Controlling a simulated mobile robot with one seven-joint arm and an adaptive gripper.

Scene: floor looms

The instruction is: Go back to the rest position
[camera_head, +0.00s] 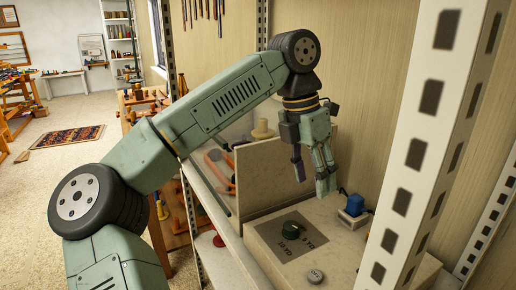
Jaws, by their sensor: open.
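My gripper (312,178) hangs at the end of my green arm, pointing down, in the upper right of the head view. Its fingers are apart and nothing shows between them. It is above a beige box-like unit (262,237) on a shelf. The gripper appears apart from all of these.
A white perforated post (425,130) stands close at the right. An upright beige panel (270,172) rises behind the unit, with orange-handled things (219,163) left of it. Wooden benches stand farther left. A patterned rug (68,138) lies on open floor.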

